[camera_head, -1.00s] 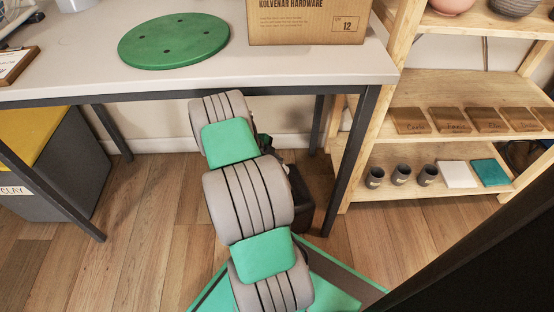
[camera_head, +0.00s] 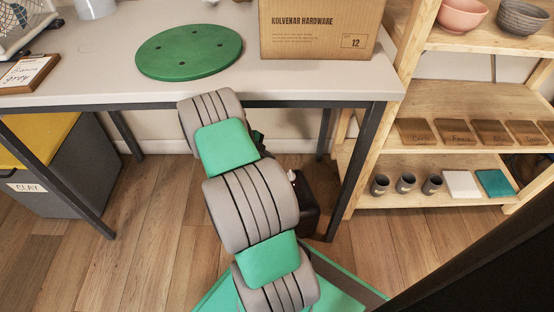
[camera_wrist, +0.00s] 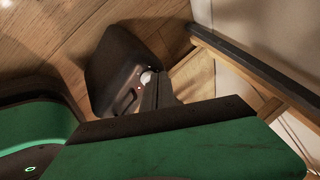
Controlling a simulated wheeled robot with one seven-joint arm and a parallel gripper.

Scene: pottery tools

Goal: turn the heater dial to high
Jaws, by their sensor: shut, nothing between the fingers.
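The heater (camera_wrist: 112,68) is a dark box with rounded corners and a handle-like slot, standing on the floor in the wrist view. Its small white dial (camera_wrist: 146,77) is on the near side, with tiny red marks beside it. My gripper (camera_wrist: 158,79) shows as narrow dark fingers, shut and empty, with the tips close beside the dial. I cannot tell whether they touch it. In the head view the heater (camera_head: 308,205) is under the table, mostly hidden behind my arm, and my gripper is hidden there. The dial's setting is too small to read.
The table (camera_head: 300,82) stands over the heater, its dark leg (camera_head: 356,170) just right of it. It carries a green disc (camera_head: 190,51) and a cardboard box (camera_head: 320,30). A wooden shelf (camera_head: 450,97) is at right, a grey clay bin (camera_head: 75,165) at left.

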